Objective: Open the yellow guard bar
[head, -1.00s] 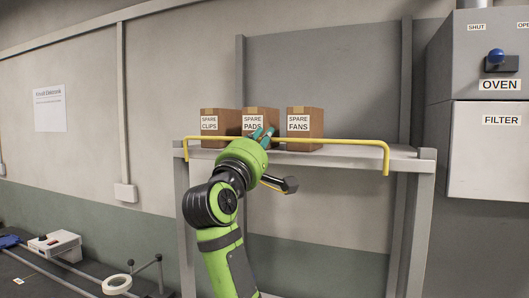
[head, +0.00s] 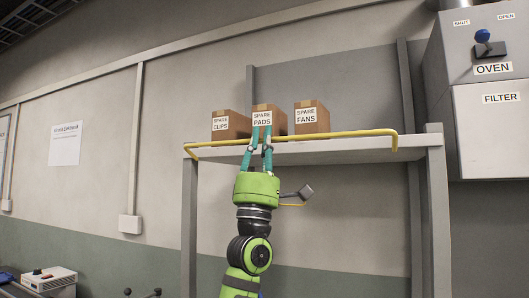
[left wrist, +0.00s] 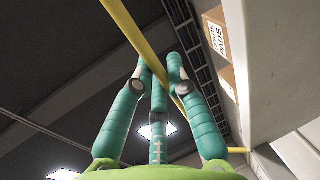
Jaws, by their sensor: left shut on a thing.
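The yellow guard bar (head: 330,135) runs along the shelf's front edge in the head view, in front of the boxes. Its right end bends down at the shelf's right side. My left gripper (head: 261,134) reaches up from below with teal fingers and is shut on the bar, left of its middle. In the left wrist view the bar (left wrist: 132,32) crosses diagonally between the fingers of the gripper (left wrist: 160,72). The fingers hide a short part of the bar. My right gripper is not in view.
Three cardboard boxes stand on the grey shelf (head: 350,151): spare clips (head: 225,124), spare pads (head: 264,119) and spare fans (head: 311,118). A grey oven cabinet (head: 484,110) with a blue-knobbed lever is at the right.

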